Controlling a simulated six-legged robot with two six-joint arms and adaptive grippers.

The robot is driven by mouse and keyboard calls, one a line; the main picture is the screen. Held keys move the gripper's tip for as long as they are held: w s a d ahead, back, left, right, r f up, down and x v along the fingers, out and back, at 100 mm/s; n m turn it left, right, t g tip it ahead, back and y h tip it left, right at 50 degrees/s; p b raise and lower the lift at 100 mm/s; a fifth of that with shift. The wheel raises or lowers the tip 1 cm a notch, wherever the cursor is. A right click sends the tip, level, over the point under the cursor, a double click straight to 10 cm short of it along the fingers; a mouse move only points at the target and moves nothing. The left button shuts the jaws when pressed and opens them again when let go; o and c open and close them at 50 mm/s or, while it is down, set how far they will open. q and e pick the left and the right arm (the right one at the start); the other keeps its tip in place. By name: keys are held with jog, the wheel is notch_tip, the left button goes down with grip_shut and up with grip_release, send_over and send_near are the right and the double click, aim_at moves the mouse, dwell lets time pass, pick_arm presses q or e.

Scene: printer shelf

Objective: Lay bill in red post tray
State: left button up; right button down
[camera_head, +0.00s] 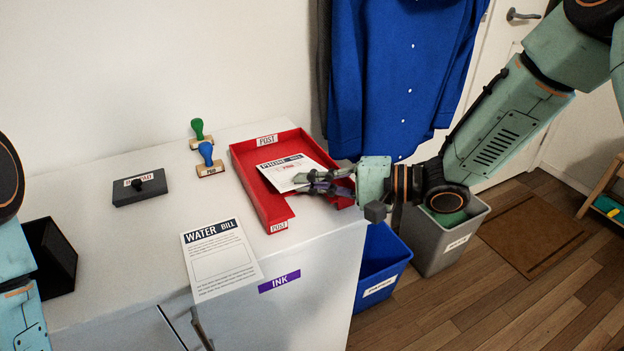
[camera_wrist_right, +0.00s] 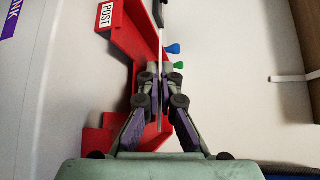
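A white sheet headed PHONE BILL (camera_head: 287,169) is over the red post tray (camera_head: 240,158). My right gripper (camera_head: 306,182) is shut on the near right edge of this phone bill. In the right wrist view the bill (camera_wrist_right: 160,42) shows edge-on as a thin strip between the fingertips (camera_wrist_right: 159,76), with the red tray (camera_wrist_right: 128,42) around and behind. I cannot tell whether the bill touches the tray floor. Part of my left arm shows at the lower left, but its gripper is out of the picture.
A WATER BILL sheet (camera_head: 219,258) lies on the white cabinet left of the tray. Green (camera_head: 199,134) and blue (camera_head: 207,158) stamps, a dark ink pad (camera_head: 140,190) and a black box (camera_head: 52,254) stand further left. Blue (camera_head: 381,262) and grey (camera_head: 447,237) bins stand on the floor.

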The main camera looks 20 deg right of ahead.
jog(key=c, duration=1.4)
grip_release()
jog(key=shift+c, duration=0.2)
jog(key=shift+s+d+r+p, duration=0.15)
jog(key=shift+d+p, duration=0.1)
jog(key=shift+p, duration=0.15)
jog(key=shift+p+v, duration=3.75)
jog(key=shift+p, duration=0.6)
jog(key=shift+d, duration=0.1)
